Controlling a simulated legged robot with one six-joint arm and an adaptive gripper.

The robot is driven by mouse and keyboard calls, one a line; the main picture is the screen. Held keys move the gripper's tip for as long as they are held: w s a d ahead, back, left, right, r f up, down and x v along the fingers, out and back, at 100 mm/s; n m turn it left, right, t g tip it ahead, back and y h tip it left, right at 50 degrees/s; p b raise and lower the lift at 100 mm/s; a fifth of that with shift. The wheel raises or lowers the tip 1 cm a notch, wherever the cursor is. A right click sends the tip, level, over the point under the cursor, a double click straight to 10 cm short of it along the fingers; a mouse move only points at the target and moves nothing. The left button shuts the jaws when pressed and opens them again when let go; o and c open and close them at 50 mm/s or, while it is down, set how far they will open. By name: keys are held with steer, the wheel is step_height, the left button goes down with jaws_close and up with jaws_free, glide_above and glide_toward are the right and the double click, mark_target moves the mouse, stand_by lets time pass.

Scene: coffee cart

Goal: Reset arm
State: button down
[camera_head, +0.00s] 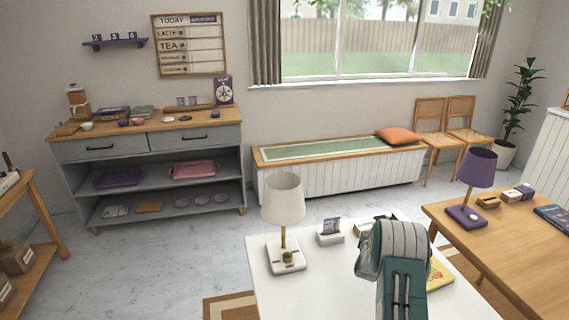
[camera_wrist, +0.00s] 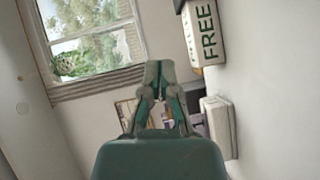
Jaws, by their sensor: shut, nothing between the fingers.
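My gripper (camera_wrist: 158,72) shows in the wrist view with its green and grey fingers together and nothing between them. It is raised and faces a wall with a window. In the head view my arm rises at the lower right, in front of the white table (camera_head: 300,300), and its fingers cannot be made out there.
The white table bears a white-shaded lamp (camera_head: 284,205) and a small white holder (camera_head: 330,233). A wooden table (camera_head: 500,247) with a purple lamp (camera_head: 475,175) stands right. A grey sideboard (camera_head: 150,150) stands at back left. A FREE sign (camera_wrist: 207,32) shows in the wrist view.

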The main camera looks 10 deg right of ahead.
steer(key=a+r+m+y, duration=0.2)
steer(key=a+r+y, duration=0.1)
steer(key=a+r, duration=0.8)
steer(key=s+a+r+m+g+y, duration=0.1)
steer(key=s+a+r+y, duration=0.1)
steer(key=s+a+r, duration=0.4)
steer(key=s+a+r+m+g+y, duration=0.1)
steer(key=s+a+r+y, duration=0.2)
steer(key=r, duration=0.4)
steer(key=s+a+r+m+g, duration=0.1)
steer(key=s+a+r+g, duration=0.15)
steer(key=s+a, duration=0.4)
steer(key=s+a+r+m+g, duration=0.1)
steer(key=s+a+r+m, duration=0.2)
steer(key=s, duration=0.6)
steer(key=s+a+f+g, duration=0.1)
steer(key=s+a, duration=0.1)
steer(key=s, duration=0.7)
steer(key=s+a+f+m+g+y, duration=0.1)
steer(key=s+a, duration=0.2)
steer(key=s, duration=0.5)
steer(key=shift+s+a+f, duration=0.2)
steer(key=shift+s, duration=0.15)
